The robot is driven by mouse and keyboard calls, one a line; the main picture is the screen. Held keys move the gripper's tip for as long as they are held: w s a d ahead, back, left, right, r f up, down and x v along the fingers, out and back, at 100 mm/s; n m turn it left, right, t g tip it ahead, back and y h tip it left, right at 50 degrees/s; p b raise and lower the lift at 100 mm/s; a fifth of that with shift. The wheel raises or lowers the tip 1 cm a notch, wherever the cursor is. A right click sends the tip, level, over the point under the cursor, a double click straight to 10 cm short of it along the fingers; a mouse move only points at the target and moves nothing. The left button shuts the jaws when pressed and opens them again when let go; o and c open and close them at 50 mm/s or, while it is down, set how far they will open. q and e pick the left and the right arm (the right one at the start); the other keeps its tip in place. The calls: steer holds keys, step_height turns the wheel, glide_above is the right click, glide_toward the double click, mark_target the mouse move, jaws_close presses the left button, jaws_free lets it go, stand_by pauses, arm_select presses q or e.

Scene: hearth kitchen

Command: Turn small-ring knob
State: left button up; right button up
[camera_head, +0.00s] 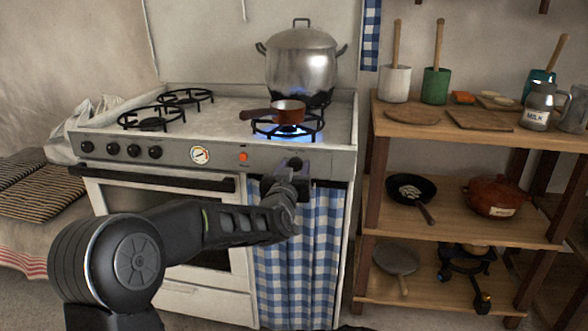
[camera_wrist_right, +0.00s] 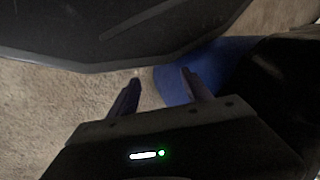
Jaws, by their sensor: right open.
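The stove's front panel (camera_head: 225,155) carries a row of several black knobs (camera_head: 133,150) at its left end. A round dial (camera_head: 200,154) and a small orange light (camera_head: 243,156) sit further right. I cannot tell which knob is the small-ring one. My left gripper (camera_head: 302,165) is up at the right part of the panel and covers some of it; its fingers do not show clearly. A blue flame (camera_head: 291,131) burns at the front right ring, under a small red-brown saucepan (camera_head: 287,112). My right gripper (camera_wrist_right: 160,75) is open and empty in the right wrist view, above the floor.
A large steel pot (camera_head: 301,62) stands on the back right ring. The two left rings (camera_head: 151,119) are bare. A blue checked curtain (camera_head: 305,255) hangs below the panel. A wooden shelf (camera_head: 455,216) with pans and jars stands close on the right.

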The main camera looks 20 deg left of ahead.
arm_select(q)
jaws_close()
